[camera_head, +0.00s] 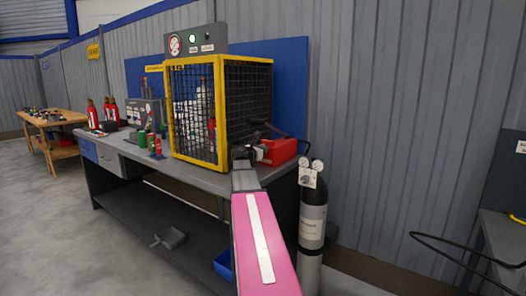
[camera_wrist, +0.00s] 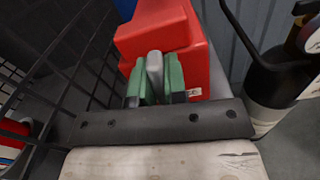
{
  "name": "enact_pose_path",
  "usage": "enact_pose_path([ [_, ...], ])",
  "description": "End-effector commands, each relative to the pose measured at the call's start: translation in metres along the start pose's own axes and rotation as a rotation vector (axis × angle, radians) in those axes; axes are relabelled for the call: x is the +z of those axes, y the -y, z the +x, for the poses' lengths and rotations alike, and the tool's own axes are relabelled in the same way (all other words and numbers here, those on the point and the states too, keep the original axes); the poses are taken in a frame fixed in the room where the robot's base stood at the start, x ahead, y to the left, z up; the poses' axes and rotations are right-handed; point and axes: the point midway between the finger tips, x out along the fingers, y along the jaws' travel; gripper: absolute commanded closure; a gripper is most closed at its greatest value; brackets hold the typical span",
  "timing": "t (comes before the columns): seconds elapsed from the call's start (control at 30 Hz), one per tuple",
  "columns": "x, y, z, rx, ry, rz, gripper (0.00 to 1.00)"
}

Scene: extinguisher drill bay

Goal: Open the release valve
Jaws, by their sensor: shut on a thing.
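My gripper (camera_head: 244,155) is at the front right edge of the workbench, beside the yellow-framed cage. In the wrist view its two green fingers (camera_wrist: 158,82) are shut on a narrow grey piece (camera_wrist: 155,66), which looks like a lever or handle. A red box-shaped unit (camera_wrist: 160,30) stands right behind it; the head view shows it (camera_head: 280,151) on the bench's right end. I cannot tell whether the grey piece is joined to the red unit, nor which part is the release valve. My fingertips are too small to make out in the head view.
The mesh cage (camera_head: 221,113) stands close on the left of my gripper. A dark and white gas cylinder (camera_head: 312,218) with gauges stands on the floor to the right. Small canisters (camera_head: 155,143) and red extinguishers (camera_head: 92,114) are farther left on the bench (camera_head: 190,176).

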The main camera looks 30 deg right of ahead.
Motion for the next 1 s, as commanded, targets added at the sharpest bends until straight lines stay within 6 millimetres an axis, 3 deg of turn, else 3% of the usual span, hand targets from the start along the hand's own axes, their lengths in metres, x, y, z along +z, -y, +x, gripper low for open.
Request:
enact_pose_path([
  [0.3,-0.0003,-0.0001,-0.0005,-0.001,0.000,-0.127,1.00],
  [0.8,-0.0004,-0.0002,-0.0006,-0.001,0.000,-0.151,1.00],
  [0.83,-0.0004,-0.0002,-0.0006,-0.001,0.000,-0.151,0.84],
  [0.9,-0.0004,-0.0002,-0.0006,-0.001,0.000,-0.151,0.62],
  [1.0,-0.0003,-0.0003,-0.0005,0.000,0.000,-0.150,0.62],
])
